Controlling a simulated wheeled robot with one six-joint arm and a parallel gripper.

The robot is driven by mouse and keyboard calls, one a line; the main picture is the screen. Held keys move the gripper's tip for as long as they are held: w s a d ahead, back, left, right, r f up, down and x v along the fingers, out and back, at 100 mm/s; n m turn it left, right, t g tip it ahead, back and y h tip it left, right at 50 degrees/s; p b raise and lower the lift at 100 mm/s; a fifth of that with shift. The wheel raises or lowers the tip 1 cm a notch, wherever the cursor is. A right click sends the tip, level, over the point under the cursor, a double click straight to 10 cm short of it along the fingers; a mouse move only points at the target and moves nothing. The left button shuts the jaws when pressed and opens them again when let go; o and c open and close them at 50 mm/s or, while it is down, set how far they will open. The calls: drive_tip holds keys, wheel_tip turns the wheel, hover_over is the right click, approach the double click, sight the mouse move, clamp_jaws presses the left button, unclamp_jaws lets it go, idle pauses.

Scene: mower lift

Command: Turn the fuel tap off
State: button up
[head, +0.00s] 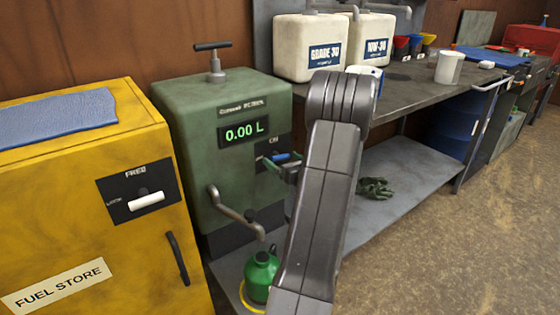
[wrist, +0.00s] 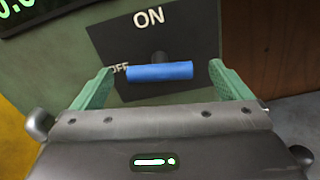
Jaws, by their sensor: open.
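The fuel tap is a blue lever (wrist: 160,71) on a dark plate (wrist: 190,25) on the front of the green pump (head: 222,95). In the wrist view the lever lies nearly level, its left end at the OFF label and ON printed above. My gripper (wrist: 162,82) is open, with one green finger on each side of the lever; I cannot tell whether either finger touches it. In the head view the lever (head: 287,156) is small and my gripper (head: 282,168) is at it, partly hidden by my arm.
A yellow fuel store cabinet (head: 85,200) with a white handle stands left. A bent spout (head: 235,212) sticks out of the pump above a green can (head: 260,275). A bench (head: 415,92) with white containers (head: 310,48) stands right. The brown floor at right is clear.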

drive_tip(key=shift+x, duration=1.1)
drive_tip(key=c, duration=0.9)
drive_tip(key=shift+f+n+b, duration=0.15)
drive_tip(key=shift+n+b, duration=0.45)
drive_tip(key=shift+b, duration=0.35)
drive_tip(key=shift+n, duration=0.4)
drive_tip(key=o, duration=0.9)
